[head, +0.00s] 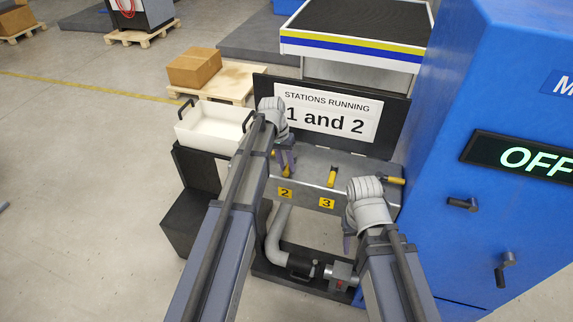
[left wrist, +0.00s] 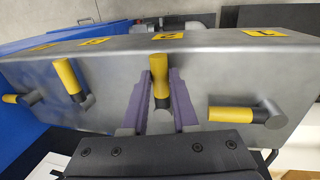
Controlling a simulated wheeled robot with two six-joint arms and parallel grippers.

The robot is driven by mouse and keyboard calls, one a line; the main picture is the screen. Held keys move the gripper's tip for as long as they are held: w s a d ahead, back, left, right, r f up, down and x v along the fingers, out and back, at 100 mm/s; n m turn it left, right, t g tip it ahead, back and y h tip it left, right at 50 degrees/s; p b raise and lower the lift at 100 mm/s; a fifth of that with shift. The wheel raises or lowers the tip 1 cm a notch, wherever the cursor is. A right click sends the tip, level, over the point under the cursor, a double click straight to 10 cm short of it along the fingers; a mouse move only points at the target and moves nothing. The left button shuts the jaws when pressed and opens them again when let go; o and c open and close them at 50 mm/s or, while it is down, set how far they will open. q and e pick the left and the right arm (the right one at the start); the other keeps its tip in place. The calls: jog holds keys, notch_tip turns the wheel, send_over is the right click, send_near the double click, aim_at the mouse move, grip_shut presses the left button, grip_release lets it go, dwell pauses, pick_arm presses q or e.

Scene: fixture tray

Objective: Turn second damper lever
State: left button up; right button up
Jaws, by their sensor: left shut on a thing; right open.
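The second damper lever (left wrist: 159,68) has a yellow end and a dark collar. In the left wrist view it points up the picture, towards the yellow label 2 (left wrist: 168,36). My left gripper (left wrist: 160,82) has its purple fingers on both sides of this lever and is shut on it. In the head view my left gripper (head: 286,160) is at the grey damper panel (head: 308,182), above label 2, and partly hides the lever. My right gripper (head: 348,243) is open, low in front of the panel's right part; its fingers are mostly hidden by my arm.
The first lever (left wrist: 238,113) points left in the wrist view; the third lever (left wrist: 67,77) is slanted and close by. A fourth lever (left wrist: 12,98) points left. A sign (head: 327,112) reads "Stations running 1 and 2". The blue cabinet (head: 500,130) at right shows OFF.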

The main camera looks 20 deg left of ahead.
pick_arm(q)
grip_shut()
dwell(0.7)
jog(key=shift+d, duration=0.1)
jog(key=d+n, duration=0.1)
jog(key=n, duration=0.2)
jog(key=shift+d+n+t, duration=0.3)
jog(key=shift+d, duration=0.1)
jog(key=n, duration=0.1)
jog(key=d+n, duration=0.1)
jog(key=shift+w+d+n+t, duration=0.2)
jog(key=shift+n+t, duration=0.1)
jog(key=shift+n, duration=0.1)
jog(key=n, duration=0.1)
jog(key=d+n, duration=0.1)
jog(key=shift+w+n+y, duration=0.3)
jog(key=shift+w, duration=0.1)
jog(key=n, duration=0.1)
jog(key=w+d+n, duration=0.1)
jog(key=n, duration=0.1)
jog(key=w+n, duration=0.1)
jog(key=shift+d+n+t+y, duration=0.25)
jog(key=shift+n+t+y, duration=0.05)
jog(key=shift+t+y, duration=0.1)
jog(key=shift+w+d+n+y, duration=0.15)
jog(key=shift+w+n, duration=0.35)
jog(key=shift+n, duration=0.55)
jog(key=shift+w+d+n+y, duration=0.15)
jog(key=shift+w+n, duration=0.35)
jog(key=shift+n, duration=0.55)
